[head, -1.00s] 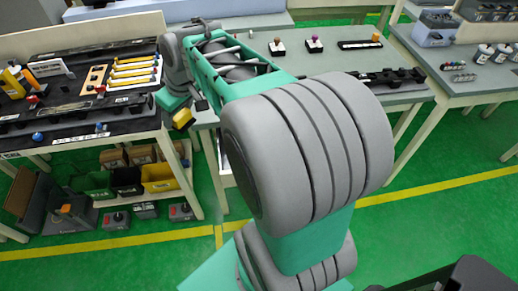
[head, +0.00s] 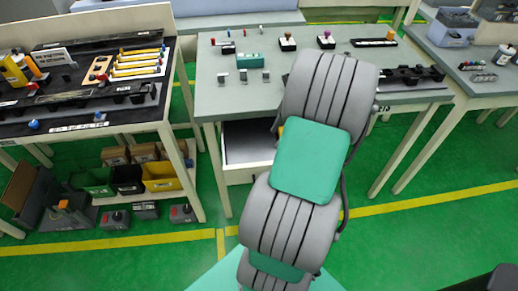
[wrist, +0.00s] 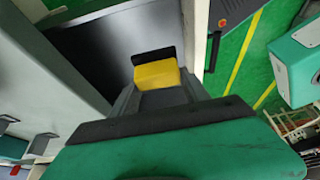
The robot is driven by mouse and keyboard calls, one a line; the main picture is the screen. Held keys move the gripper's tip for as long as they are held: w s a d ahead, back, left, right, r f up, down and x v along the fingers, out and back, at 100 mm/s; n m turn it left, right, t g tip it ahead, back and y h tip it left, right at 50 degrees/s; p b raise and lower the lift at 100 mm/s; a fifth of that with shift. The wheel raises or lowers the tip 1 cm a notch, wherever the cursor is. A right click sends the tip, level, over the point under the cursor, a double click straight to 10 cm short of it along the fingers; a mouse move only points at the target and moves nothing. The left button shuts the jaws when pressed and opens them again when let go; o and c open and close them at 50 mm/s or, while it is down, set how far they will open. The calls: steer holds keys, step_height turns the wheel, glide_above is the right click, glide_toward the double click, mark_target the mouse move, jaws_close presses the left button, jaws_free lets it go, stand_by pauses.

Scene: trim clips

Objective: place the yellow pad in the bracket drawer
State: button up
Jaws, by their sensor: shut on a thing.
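The yellow pad (wrist: 157,74) is between the fingers of my gripper (wrist: 156,68), which is shut on it, in the wrist view. A small bit of yellow shows beside my arm in the head view; most of the gripper is hidden there behind the arm. An open drawer (head: 247,175) stands out under the middle table, with a dark grey, empty-looking inside where visible. In the wrist view the pad appears over or near the dark drawer floor (wrist: 105,50); I cannot tell its height.
The middle table (head: 215,95) holds small clips, a teal block (head: 250,60) and knobs. The left table (head: 90,131) carries yellow-handled tools, with bins (head: 160,177) on its lower shelf. Green floor is free in front.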

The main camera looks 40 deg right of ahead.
glide_above(254, 158)
steer(key=s+d, duration=0.1)
steer(key=f, duration=0.6)
steer(key=shift+d+f, duration=0.15)
steer(key=shift+d, duration=0.05)
step_height(254, 158, down, 3)
steer(key=shift+w+a+r+p, duration=0.1)
steer(key=shift+w+p, duration=0.05)
steer(key=shift+p, duration=0.35)
steer(key=shift+f, duration=0.5)
steer(key=o, duration=1.5)
steer(key=shift+r, duration=0.15)
